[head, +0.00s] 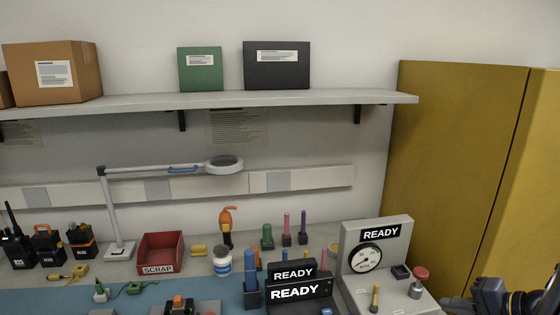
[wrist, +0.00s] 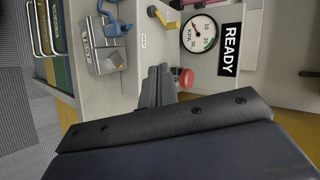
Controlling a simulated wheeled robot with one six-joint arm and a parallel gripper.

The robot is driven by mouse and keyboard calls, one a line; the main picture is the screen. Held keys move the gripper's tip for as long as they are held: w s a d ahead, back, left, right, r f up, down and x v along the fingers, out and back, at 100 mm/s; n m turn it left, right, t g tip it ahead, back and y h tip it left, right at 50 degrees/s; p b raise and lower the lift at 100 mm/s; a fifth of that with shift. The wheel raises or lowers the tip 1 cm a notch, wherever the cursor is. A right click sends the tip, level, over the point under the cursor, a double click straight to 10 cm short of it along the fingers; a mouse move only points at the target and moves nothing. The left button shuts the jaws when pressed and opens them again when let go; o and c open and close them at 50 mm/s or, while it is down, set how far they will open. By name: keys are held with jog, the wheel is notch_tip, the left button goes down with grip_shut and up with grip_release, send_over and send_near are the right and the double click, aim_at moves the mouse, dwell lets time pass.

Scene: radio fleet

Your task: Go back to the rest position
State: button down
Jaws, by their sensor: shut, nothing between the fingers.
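My gripper (wrist: 160,72) shows in the wrist view with its two dark fingers together, shut and empty. It points toward the tester with the READY label and round dial (wrist: 200,34), which appears sideways there. The fingertips look close to the red knob (wrist: 186,78), but I cannot tell the gap. In the head view, part of my arm shows at the bottom right corner, beside the dial tester (head: 377,255); the fingers cannot be made out there.
The bench holds a red scrap bin (head: 160,254), a white bottle (head: 222,262), a lamp (head: 118,215), radios (head: 80,240) and black READY units (head: 300,292). A shelf (head: 210,99) hangs above. A yellow cabinet (head: 455,165) stands right. Grey floor (wrist: 40,130) shows left in the wrist view.

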jog(key=shift+w+d+r+n+g+b, duration=0.1)
jog(key=shift+w+d+n+g+b, duration=0.1)
jog(key=shift+w+d+n+g, duration=0.35)
jog(key=shift+w+d+r+n+g+b, duration=0.15)
jog(key=shift+w+g, duration=0.25)
jog(key=shift+w, duration=0.45)
jog(key=shift+w+d+f+n+g+b, duration=0.1)
jog(key=shift+w+d+n+g+b, duration=0.3)
jog(key=shift+w, duration=0.3)
jog(key=shift+r, duration=0.15)
